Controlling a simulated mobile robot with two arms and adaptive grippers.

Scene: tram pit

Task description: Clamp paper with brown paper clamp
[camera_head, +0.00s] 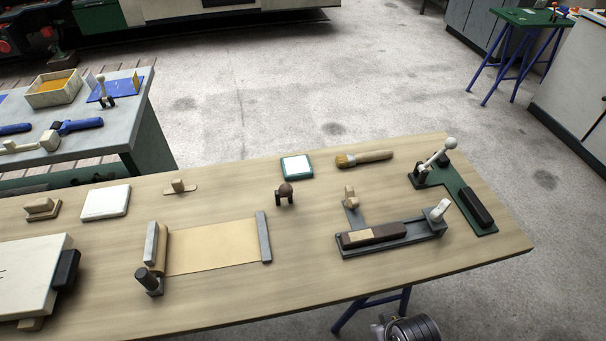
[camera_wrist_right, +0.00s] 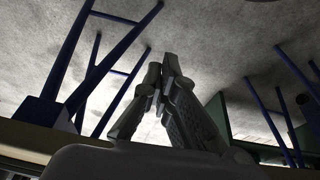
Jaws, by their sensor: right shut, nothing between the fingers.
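The paper (camera_head: 212,248) is a tan sheet lying flat on the wooden table (camera_head: 330,285). A grey bar (camera_head: 263,237) lies along its right edge. A grey and wood block (camera_head: 155,247) stands at its left edge, with a dark peg (camera_head: 147,280) in front. A small dark brown piece with a round knob (camera_head: 285,192), which looks like the brown paper clamp, stands upright beyond the paper's right end, apart from it. My right gripper (camera_wrist_right: 162,68) is shut and empty, with floor and blue table legs behind it in the wrist view. My left gripper is not in view.
A grey-framed fixture with a brown block (camera_head: 385,236) and a green-based lever device (camera_head: 455,185) stand at the right. A brush (camera_head: 364,158) and a teal-edged white pad (camera_head: 297,167) lie at the back. A white board (camera_head: 28,275) occupies the left.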

